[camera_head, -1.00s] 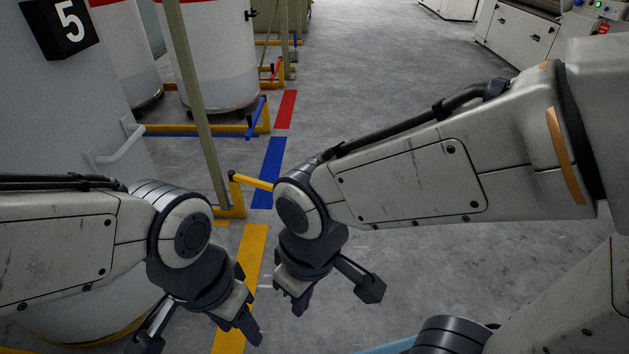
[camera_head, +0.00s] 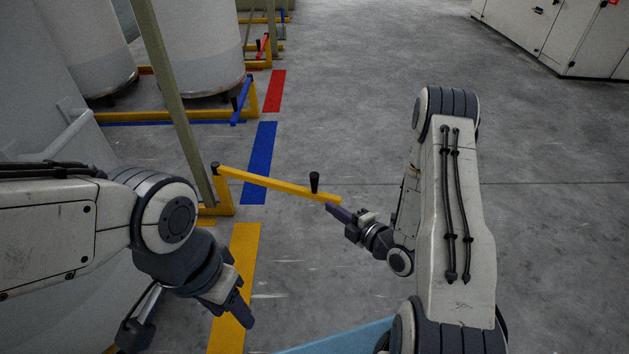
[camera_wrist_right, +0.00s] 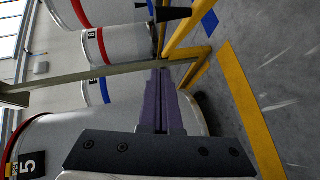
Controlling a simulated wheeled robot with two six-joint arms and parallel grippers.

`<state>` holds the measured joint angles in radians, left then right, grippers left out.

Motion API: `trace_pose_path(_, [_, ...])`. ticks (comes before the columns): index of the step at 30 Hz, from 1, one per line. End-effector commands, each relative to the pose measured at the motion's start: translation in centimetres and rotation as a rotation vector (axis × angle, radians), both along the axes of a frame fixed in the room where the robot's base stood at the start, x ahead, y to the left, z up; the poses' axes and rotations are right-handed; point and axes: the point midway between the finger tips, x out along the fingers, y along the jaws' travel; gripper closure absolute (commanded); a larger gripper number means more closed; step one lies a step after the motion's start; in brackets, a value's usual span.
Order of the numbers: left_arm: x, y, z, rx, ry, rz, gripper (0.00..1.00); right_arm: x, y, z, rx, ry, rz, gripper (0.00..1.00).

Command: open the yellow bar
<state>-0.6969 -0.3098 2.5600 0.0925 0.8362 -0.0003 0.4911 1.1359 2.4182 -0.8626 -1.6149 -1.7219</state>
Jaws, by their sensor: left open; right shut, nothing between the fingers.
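The yellow bar (camera_head: 270,186) reaches out from a yellow post at the left over the grey floor, pointing right. An upright black handle (camera_head: 314,181) stands near its free end. My right gripper (camera_head: 332,208) is shut and empty, its fingertips at the bar's free end; I cannot tell whether they touch. In the right wrist view its purple fingers (camera_wrist_right: 161,105) are together, with a yellow bar (camera_wrist_right: 183,28) and a black handle (camera_wrist_right: 163,14) beyond them. My left gripper (camera_head: 243,309) is open and empty, low at the left, away from the bar.
White cans (camera_head: 201,45) stand behind other barriers with a blue bar (camera_head: 242,100) and a red bar at the left. A slanted olive post (camera_head: 172,90) rises by the yellow bar's hinge. Floor to the right is clear, with white cabinets (camera_head: 560,35) far right.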

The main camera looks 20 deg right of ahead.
Motion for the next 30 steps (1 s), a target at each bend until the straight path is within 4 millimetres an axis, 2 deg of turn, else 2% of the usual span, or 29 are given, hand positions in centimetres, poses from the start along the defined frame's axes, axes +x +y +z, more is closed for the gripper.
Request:
trace_pose_path(3, [0.0, 0.0, -0.4, 0.0, 0.0, 0.0, 0.5, -0.6, -1.1, -0.2, 0.006, -0.066, -0.032, 1.0])
trace_pose_path(8, [0.0, 0.0, -0.9, 0.0, 0.0, 0.0, 0.5, 0.0, -1.1, -0.3, 0.003, -0.095, -0.037, 1.0])
trace_pose_path(11, [0.0, 0.0, -1.6, 0.0, 0.0, 0.0, 0.5, 1.5, -0.4, -0.5, 0.002, -0.097, -0.033, 1.0])
trace_pose_path(22, [0.0, 0.0, -4.9, 0.0, 0.0, 0.0, 0.5, 8.7, 2.4, -1.7, 0.004, -0.097, -0.033, 1.0])
trace_pose_path(30, [0.0, 0.0, -6.6, 0.0, 0.0, 0.0, 0.5, 11.7, 0.7, -2.2, 0.004, -0.093, -0.039, 1.0])
